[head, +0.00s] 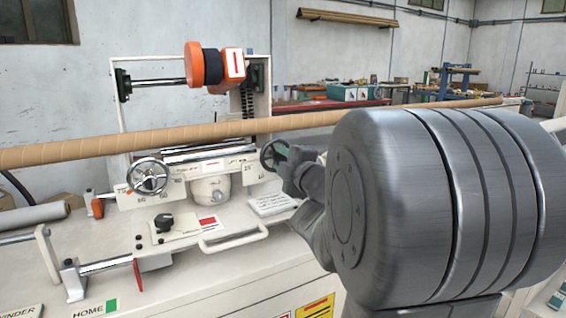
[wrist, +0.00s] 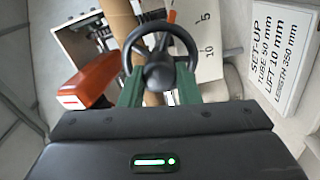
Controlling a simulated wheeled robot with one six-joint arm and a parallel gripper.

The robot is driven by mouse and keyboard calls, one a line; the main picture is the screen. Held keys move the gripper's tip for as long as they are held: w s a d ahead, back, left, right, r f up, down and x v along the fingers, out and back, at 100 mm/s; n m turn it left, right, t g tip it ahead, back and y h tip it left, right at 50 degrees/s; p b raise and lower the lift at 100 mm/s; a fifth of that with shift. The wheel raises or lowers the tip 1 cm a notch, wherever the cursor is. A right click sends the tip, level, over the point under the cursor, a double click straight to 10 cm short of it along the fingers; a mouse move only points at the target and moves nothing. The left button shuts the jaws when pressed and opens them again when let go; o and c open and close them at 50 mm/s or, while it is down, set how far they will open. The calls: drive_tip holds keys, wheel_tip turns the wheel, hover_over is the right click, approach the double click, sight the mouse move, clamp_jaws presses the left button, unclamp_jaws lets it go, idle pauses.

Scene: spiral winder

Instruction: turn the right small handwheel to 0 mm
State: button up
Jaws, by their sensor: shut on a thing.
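The right small handwheel (head: 269,155) is a dark-rimmed wheel on the right side of the winder's white head. In the wrist view the handwheel (wrist: 160,72) shows its round hub and rim, centred between two green fingers. My gripper (head: 286,157) reaches it from the right and is shut on it; the fingers also show in the wrist view (wrist: 160,90). Part of the wheel is hidden behind the gripper. A white scale plate (wrist: 207,45) beside the wheel shows 5 and 10. I cannot make out a pointer or the set value.
A left handwheel (head: 147,176) sits on the same head. A long brown tube (head: 130,143) crosses behind both wheels. A set-up sign (wrist: 284,55) reads tube 50 mm, lift 10 mm, length 350 mm. A white handle (head: 233,240) and black knob (head: 163,221) stand in front.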

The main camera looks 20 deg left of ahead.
drive_tip(key=o, duration=1)
drive_tip(key=shift+c, duration=0.2)
drive_tip(key=p+v, duration=0.3)
drive_tip(key=v, duration=1.1)
drive_tip(key=shift+w+a, duration=0.1)
drive_tip(key=shift+a, duration=0.05)
drive_tip(key=b+x, duration=0.3)
drive_tip(key=x, duration=1)
drive_tip(key=shift+w+a, duration=0.2)
drive_tip(key=shift+w, duration=0.05)
